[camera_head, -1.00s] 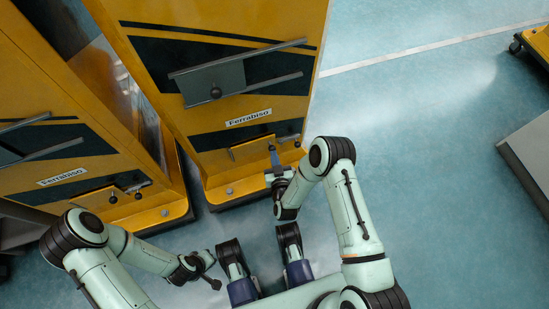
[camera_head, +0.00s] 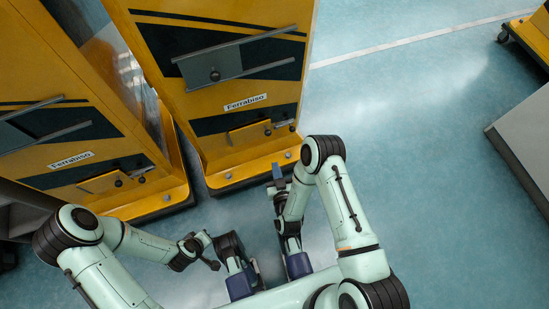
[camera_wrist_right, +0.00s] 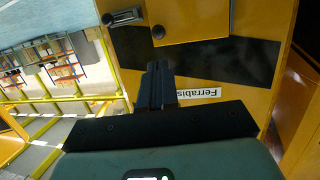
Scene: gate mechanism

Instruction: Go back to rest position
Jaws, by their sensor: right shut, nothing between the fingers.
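My right gripper (camera_head: 277,174) is in front of the lower edge of the right yellow cabinet (camera_head: 262,150), apart from its flap and knobs. Its fingers are together and empty. In the right wrist view the closed fingers (camera_wrist_right: 155,85) point at the cabinet's black stripe, with nothing between them. My left gripper (camera_head: 212,264) hangs low, close to my body and clear of the cabinets. It is small and dark, so its jaws are unclear.
The left yellow cabinet (camera_head: 85,140) stands beside the right one. Both carry sliding grey plates, flaps and knobs. A grey block (camera_head: 525,140) and a wheeled yellow unit (camera_head: 525,38) are at the right. The blue floor (camera_head: 420,190) between is free.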

